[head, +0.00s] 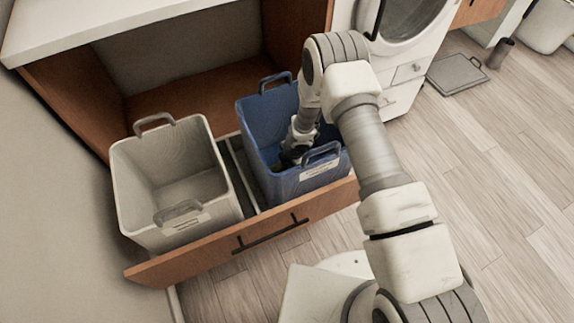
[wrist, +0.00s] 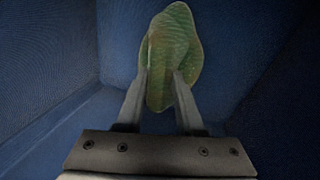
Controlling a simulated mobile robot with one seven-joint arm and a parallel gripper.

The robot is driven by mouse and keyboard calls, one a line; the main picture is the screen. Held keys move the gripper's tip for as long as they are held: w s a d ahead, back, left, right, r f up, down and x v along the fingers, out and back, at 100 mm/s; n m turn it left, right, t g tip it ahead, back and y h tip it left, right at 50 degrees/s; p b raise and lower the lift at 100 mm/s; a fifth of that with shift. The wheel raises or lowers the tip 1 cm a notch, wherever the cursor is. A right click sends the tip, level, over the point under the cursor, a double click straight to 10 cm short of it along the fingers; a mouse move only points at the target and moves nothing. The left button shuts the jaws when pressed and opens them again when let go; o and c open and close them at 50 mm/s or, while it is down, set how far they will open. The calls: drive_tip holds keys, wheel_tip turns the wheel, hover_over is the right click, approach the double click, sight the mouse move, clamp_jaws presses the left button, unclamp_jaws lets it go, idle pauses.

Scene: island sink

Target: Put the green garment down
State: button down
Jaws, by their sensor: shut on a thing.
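In the wrist view, the green garment (wrist: 172,48) is a crumpled green and brownish cloth held between the two fingers of my gripper (wrist: 160,88). The gripper is shut on it. Blue walls surround the garment in the wrist view. In the head view, my gripper (head: 292,155) reaches down inside the blue bin (head: 262,118). The garment is mostly hidden there by the arm and the bin wall. I cannot tell whether the garment touches the bin floor.
An empty pale grey bin (head: 180,228) stands left of the blue bin in the pulled-out drawer (head: 225,262). A white front-loading machine (head: 402,70) stands behind at right. A flat grey scale-like object (head: 457,74) lies on the floor. The wooden floor (head: 500,170) at right is clear.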

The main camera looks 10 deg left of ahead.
drive_tip(key=shift+f, duration=0.15)
drive_tip(key=c, duration=0.5)
unclamp_jaws()
drive_tip(key=shift+c, duration=0.2)
